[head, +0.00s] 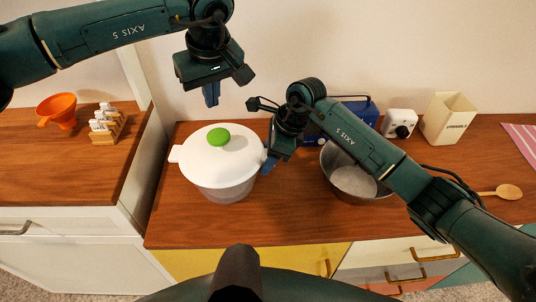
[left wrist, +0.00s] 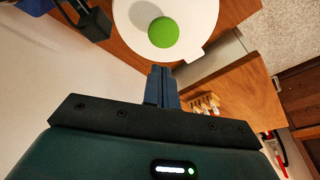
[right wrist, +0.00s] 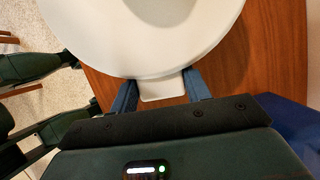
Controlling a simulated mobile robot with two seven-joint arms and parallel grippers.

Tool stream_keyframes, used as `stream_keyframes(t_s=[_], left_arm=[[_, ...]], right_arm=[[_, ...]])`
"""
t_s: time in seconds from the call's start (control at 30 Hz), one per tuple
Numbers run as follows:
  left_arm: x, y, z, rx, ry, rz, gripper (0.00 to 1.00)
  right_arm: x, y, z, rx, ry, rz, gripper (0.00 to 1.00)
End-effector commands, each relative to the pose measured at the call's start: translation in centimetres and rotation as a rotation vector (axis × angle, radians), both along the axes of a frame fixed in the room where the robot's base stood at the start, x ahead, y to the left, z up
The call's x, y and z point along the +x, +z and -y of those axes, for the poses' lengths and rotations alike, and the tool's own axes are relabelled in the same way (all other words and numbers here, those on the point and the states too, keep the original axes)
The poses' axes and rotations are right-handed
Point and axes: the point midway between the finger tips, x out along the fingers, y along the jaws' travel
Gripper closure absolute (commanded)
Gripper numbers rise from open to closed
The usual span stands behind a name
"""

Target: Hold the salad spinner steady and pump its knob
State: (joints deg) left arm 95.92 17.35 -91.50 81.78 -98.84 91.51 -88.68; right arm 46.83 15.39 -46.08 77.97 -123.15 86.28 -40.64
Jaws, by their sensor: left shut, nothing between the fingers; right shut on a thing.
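The salad spinner (head: 216,165) stands upright on the wooden counter, with a white lid, a clear lower bowl and a green knob (head: 218,137) on top. The knob also shows in the left wrist view (left wrist: 163,32). My right gripper (head: 269,165) is at the spinner's right side, shut on its white side handle, which shows between the fingers in the right wrist view (right wrist: 162,86). My left gripper (head: 211,95) is shut and empty, fingers pointing down, above and behind the knob and apart from it. The right gripper hides the held handle in the head view.
A metal bowl (head: 352,180) stands right of the spinner under my right arm. Behind are a blue box (head: 358,110), a white timer-like item (head: 399,123) and a cream canister (head: 448,117). An orange funnel (head: 58,109) and a spice rack (head: 106,126) are on the left counter.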

Motion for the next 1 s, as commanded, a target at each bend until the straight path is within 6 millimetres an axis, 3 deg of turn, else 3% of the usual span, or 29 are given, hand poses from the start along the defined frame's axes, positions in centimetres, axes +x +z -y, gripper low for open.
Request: stream_keyframes(t_s=[0.5,1.0], left_arm=[[-0.1,-5.6,0.0,0.0,0.002,-0.002,1.0],[-0.1,-6.0,0.0,-0.001,0.003,-0.001,1.0]], right_arm=[[0.0,0.1,0.0,0.001,0.0,0.001,0.95],[0.0,0.1,0.0,0.001,-0.001,0.002,0.95]])
